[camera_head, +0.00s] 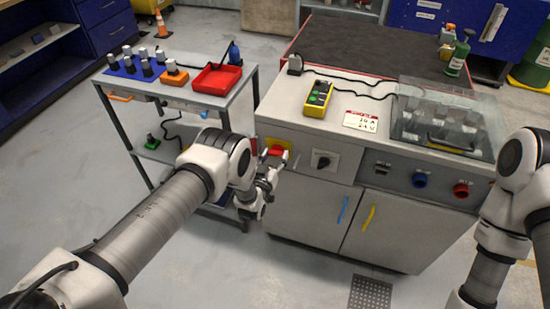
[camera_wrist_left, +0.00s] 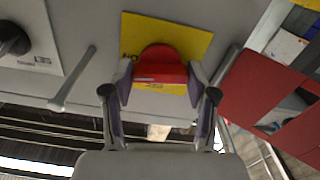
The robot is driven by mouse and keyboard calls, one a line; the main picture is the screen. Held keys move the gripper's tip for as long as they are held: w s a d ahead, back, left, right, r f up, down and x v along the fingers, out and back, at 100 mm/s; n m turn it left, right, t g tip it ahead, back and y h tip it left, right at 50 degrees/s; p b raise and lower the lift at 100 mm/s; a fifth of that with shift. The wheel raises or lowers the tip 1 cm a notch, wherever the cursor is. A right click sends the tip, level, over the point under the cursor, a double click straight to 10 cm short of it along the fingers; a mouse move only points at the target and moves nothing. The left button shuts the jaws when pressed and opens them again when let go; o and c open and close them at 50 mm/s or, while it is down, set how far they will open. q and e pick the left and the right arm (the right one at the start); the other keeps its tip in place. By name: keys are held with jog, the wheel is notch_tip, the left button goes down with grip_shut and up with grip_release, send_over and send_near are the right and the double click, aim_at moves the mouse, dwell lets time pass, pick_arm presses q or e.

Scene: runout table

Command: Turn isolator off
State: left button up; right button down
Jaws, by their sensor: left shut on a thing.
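The isolator is a red knob (camera_wrist_left: 160,66) on a yellow plate (camera_wrist_left: 196,38), set in the front face of the grey cabinet at its left end. In the head view the red knob (camera_head: 275,151) shows just above my left gripper (camera_head: 269,171). In the wrist view my left gripper (camera_wrist_left: 160,82) has a finger on each side of the knob and is shut on it. Part of a dark marking shows at the plate's left edge; the rest of the plate's lettering is hidden or too small. My right arm stands at the right, its gripper out of view.
A black rotary switch (camera_head: 322,161) is right of the isolator. A side table (camera_head: 190,92) with a red tray (camera_head: 217,79) stands left. A yellow pendant (camera_head: 318,98) and clear cover (camera_head: 445,120) are on the cabinet. Blue (camera_head: 343,210) and yellow (camera_head: 369,217) door handles are below.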

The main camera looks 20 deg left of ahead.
pick_arm(q)
jog(key=shift+n+b, duration=2.85)
jog(key=shift+n, duration=5.05)
jog(key=o, duration=1.1)
jog(key=shift+o, duration=0.2)
jog(key=s, duration=1.2)
jog(key=shift+a, duration=0.2)
